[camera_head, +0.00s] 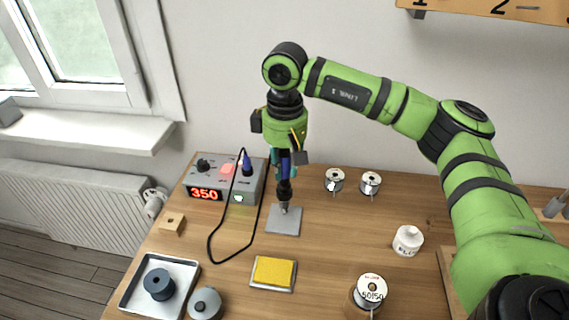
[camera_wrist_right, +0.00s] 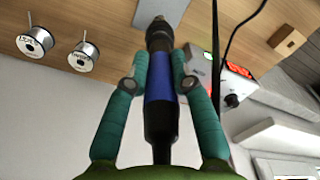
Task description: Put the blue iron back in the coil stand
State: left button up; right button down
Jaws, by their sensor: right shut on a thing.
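The blue iron (camera_wrist_right: 160,85) is held upright, tip down, between the teal fingers of my right gripper (camera_wrist_right: 160,80). In the head view the right gripper (camera_head: 285,160) is over the grey base plate of the coil stand (camera_head: 290,224), shut on the iron's blue handle. The iron's dark lower end (camera_head: 284,190) lines up with the small coil part above the plate. I cannot tell whether the tip is inside the coil or just above it. My left gripper is not in view.
A station with a red 350 display (camera_head: 206,194) stands at the back left, its black cord looping across the table. A yellow sponge (camera_head: 274,271) lies in front of the stand. Two spools (camera_head: 334,180) stand behind right.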

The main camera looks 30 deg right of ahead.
jog(key=shift+f+b, duration=0.5)
jog(key=shift+f, duration=0.15)
jog(key=c, duration=0.5)
grip_release()
jog(key=shift+r, duration=0.1)
jog(key=shift+r+p, duration=2.2)
jog(key=shift+r, duration=1.25)
